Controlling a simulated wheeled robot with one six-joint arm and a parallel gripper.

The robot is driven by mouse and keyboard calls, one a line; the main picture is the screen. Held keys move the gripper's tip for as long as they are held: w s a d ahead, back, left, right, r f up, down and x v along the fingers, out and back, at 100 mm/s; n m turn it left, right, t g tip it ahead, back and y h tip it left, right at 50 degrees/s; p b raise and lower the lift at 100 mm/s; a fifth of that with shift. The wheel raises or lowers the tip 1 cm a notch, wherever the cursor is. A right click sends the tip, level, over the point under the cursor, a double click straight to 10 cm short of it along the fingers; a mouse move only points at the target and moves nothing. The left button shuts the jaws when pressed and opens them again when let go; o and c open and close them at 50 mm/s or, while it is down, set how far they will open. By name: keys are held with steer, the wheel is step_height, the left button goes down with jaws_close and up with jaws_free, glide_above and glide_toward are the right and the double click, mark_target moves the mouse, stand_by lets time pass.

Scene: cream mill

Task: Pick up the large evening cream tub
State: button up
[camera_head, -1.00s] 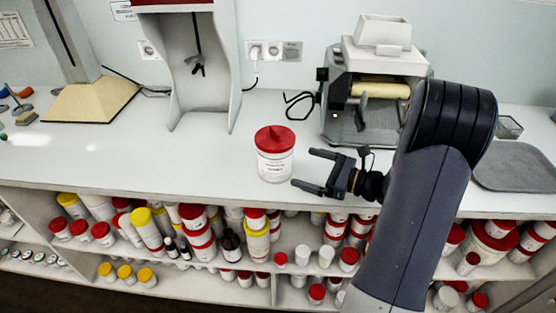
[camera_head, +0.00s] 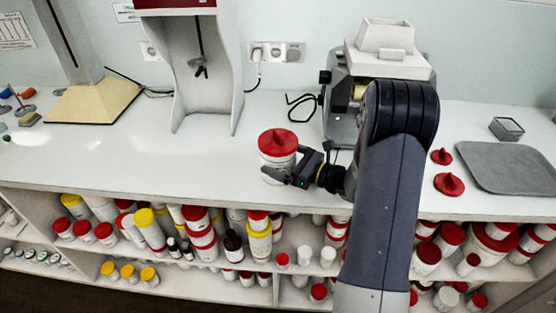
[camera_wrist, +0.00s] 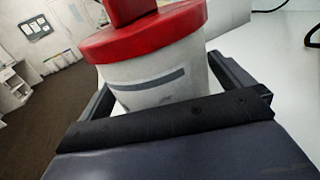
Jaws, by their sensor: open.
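A large white tub with a red knobbed lid (camera_head: 277,143) stands upright on the white counter, near its front edge. It fills much of the wrist view (camera_wrist: 160,72), where its label shows only in part and cannot be read. My gripper (camera_head: 284,172) is open at the tub's right and front side. In the wrist view one finger (camera_wrist: 228,72) is at the tub's right and the other (camera_wrist: 98,104) at its left, so the tub is between them. I cannot tell whether either finger touches it.
A roller machine (camera_head: 350,95) stands behind my arm. Two red lids (camera_head: 449,184) and a grey tray (camera_head: 505,168) lie to the right. A tall stand (camera_head: 205,75) is behind the tub. Shelves below the counter (camera_head: 110,160) hold many jars. The counter left of the tub is clear.

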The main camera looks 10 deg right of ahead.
steer(key=shift+w+a, duration=0.15)
steer(key=shift+a, duration=0.1)
steer(key=shift+c, duration=0.4)
steer(key=c, duration=0.6)
steer(key=shift+c, duration=0.2)
